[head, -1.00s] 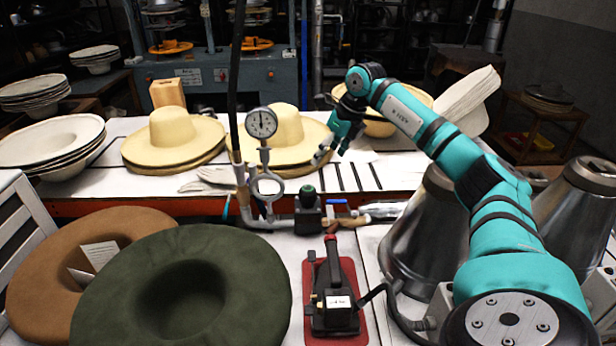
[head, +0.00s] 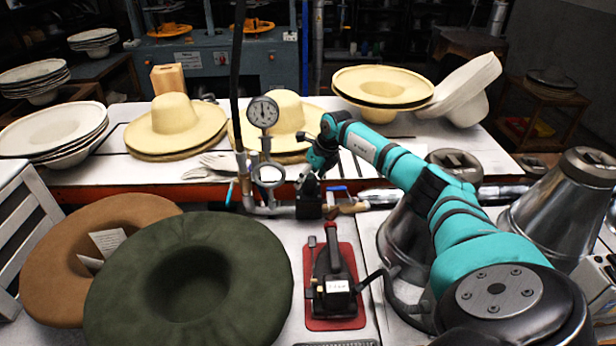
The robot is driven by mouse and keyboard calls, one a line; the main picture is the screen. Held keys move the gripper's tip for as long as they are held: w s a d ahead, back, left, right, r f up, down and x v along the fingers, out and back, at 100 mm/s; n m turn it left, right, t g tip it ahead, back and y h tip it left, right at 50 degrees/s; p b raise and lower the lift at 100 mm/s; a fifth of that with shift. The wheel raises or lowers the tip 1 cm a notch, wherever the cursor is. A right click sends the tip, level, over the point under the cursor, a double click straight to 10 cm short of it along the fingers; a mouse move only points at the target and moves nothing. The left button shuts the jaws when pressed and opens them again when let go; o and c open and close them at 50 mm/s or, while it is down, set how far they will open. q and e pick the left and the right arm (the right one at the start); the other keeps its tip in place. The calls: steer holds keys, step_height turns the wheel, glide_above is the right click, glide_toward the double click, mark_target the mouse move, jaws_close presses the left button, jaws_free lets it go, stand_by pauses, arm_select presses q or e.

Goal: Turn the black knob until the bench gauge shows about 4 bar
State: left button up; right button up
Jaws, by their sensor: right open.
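A black regulator block (head: 309,208) sits on the pipe at the rear edge of the front bench. My right gripper (head: 310,184) is open, pointing down just above this block, and covers its top. The black knob cannot be made out clearly behind the fingers, and contact cannot be told. My left gripper is not in view.
A blue-handled valve (head: 337,189) is just right of the block. A black hand iron stands on a red mat (head: 352,322) in front. Felt hats, green (head: 250,265) and brown (head: 50,262), lie left. Metal cones (head: 548,215) stand right. A black hose hangs beside the gauge.

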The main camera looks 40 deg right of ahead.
steer(key=shift+w+f, duration=0.3)
steer(key=shift+f, duration=0.35)
steer(key=c, duration=1.1)
steer(key=shift+c, duration=0.2)
